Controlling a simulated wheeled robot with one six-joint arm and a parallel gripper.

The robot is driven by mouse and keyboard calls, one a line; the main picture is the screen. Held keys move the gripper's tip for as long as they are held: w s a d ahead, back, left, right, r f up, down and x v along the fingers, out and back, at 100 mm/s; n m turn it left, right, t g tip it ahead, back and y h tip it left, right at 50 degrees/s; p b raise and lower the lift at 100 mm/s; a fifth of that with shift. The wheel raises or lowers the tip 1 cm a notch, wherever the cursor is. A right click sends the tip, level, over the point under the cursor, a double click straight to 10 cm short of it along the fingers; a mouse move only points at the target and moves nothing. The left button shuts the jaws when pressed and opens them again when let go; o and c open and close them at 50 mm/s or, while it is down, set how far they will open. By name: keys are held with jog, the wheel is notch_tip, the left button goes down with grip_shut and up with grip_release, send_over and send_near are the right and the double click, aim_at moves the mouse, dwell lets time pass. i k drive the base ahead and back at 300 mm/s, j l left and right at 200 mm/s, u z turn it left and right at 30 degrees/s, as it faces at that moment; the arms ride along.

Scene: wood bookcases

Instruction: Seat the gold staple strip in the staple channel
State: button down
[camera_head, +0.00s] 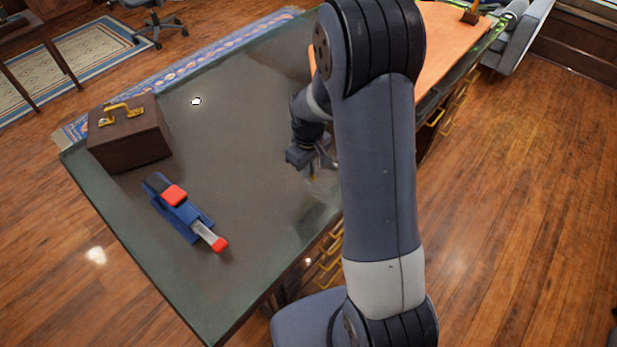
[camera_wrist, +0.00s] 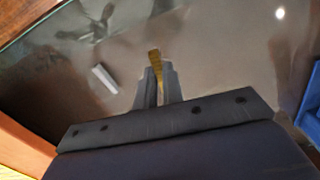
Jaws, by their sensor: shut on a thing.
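My gripper (camera_head: 314,164) is over the dark desk top at the right of the stapler in the head view. In the wrist view my gripper (camera_wrist: 159,82) is shut on the gold staple strip (camera_wrist: 155,59), whose end sticks out past the fingertips. A small yellow spot of the strip (camera_head: 313,178) shows below the gripper in the head view. The blue stapler (camera_head: 180,212) lies on the desk, with a red pad on top and a pale channel piece (camera_head: 208,236) ending in a red tip. A blue edge, likely the stapler, shows at the right of the wrist view (camera_wrist: 311,98).
A dark brown box (camera_head: 130,141) with a gold handle stands at the desk's left edge. An orange mat (camera_head: 450,45) lies behind my arm. The desk top (camera_head: 240,130) between the stapler and my gripper is clear.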

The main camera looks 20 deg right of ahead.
aim_at(218, 245)
jog(key=k+j, duration=0.15)
jog(key=j, duration=0.25)
jog(key=k+j, duration=0.15)
jog(key=j, duration=0.25)
jog(key=k+j, duration=0.15)
jog(key=j, duration=0.2)
jog(key=k+j+z, duration=0.1)
jog(key=j, duration=0.3)
jog(key=i, duration=0.2)
